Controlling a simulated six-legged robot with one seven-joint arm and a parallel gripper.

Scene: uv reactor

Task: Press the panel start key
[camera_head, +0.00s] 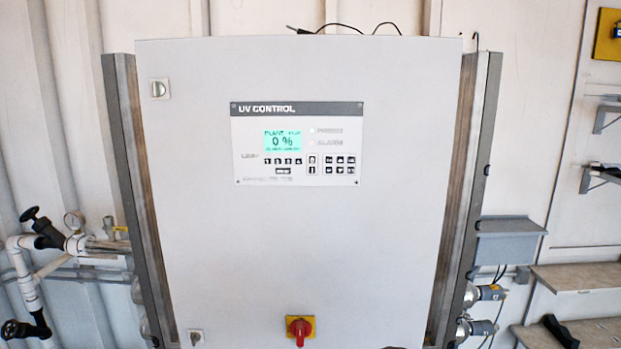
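The UV control panel (297,143) is a light plate with a dark title strip, set in the upper middle of a large grey cabinet door (300,250). Its lit green display (283,141) reads 0 %. Below the display is a row of small dark keys (283,161). To their right is a framed pair of keys (312,165), one above the other, and then a further block of keys (338,164). The key markings are too small to read, so I cannot tell which is the start key. My gripper is not in view.
A red rotary switch (299,328) on a yellow plate sticks out low on the door. A small knob (159,89) sits at the upper left. White pipes with black valves (45,235) stand left, and shelves (580,277) stand right. Nothing blocks the panel.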

